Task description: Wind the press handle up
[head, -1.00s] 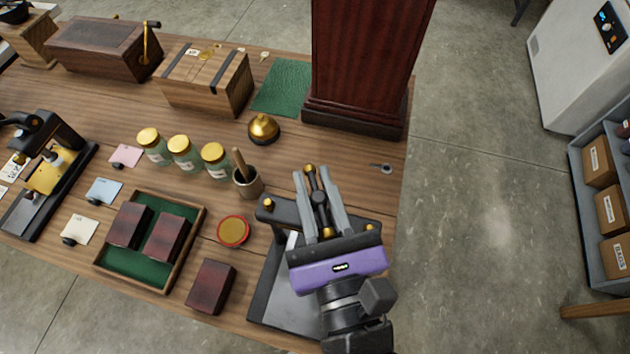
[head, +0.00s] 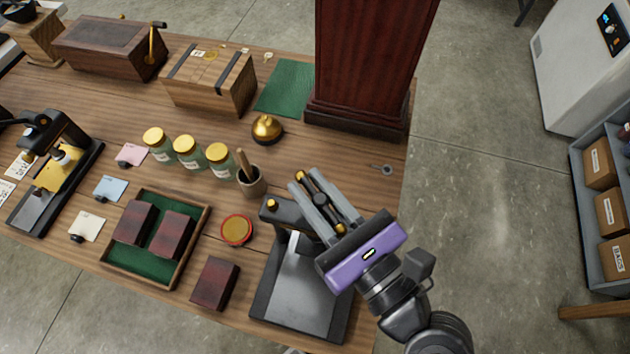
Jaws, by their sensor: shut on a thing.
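The press (head: 293,303) stands at the table's near right edge, with a flat grey bed and a black frame. Its handle (head: 318,196) is a dark bar with brass knobs at its ends, lying above the frame. My gripper (head: 313,192), with grey fingers and a purple body, reaches in from the lower right. Its fingers lie on both sides of the handle and are shut on it. The gripper hides part of the press frame and the handle's middle.
A mortar with pestle (head: 250,180), a red-rimmed round tin (head: 236,230) and a dark red block (head: 214,284) stand left of the press. A brass bell (head: 267,129) and a tall red wooden case (head: 362,65) stand behind. A small key-like metal piece (head: 386,169) lies at the right.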

